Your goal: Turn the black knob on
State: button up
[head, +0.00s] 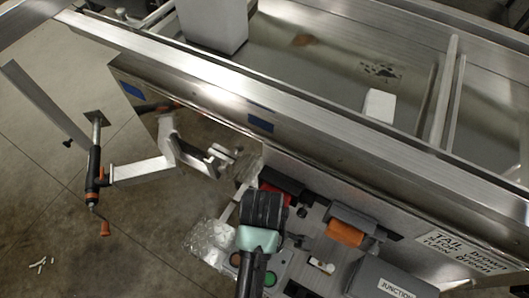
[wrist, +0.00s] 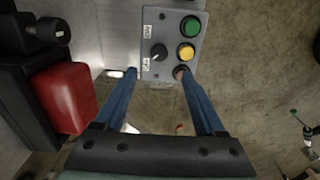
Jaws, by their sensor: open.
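A black knob (wrist: 158,52) sits on a grey control box (wrist: 170,14) in the wrist view. Its pale mark points to the lower left, toward a small label that seems to read OFF; another label lies above it. A green button (wrist: 190,27) and a yellow button (wrist: 186,52) are to its right. My gripper (wrist: 156,74) is open and empty, its blue fingers reaching to the lower edge of the box, just below the knob in the picture. The right fingertip overlaps a further button. In the head view my gripper (head: 252,274) hides the knob.
A red block (wrist: 66,97) and a second black knob (wrist: 47,32) on a black housing are left of the box. In the head view, a grey junction box (head: 385,280) and an orange part (head: 346,232) lie right of my gripper, below the trailer's aluminium rail (head: 240,85).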

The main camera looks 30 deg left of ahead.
notch_tip(320, 180, down, 10)
jog(key=shift+w+f, duration=0.1)
dwell(0.4)
grip_shut()
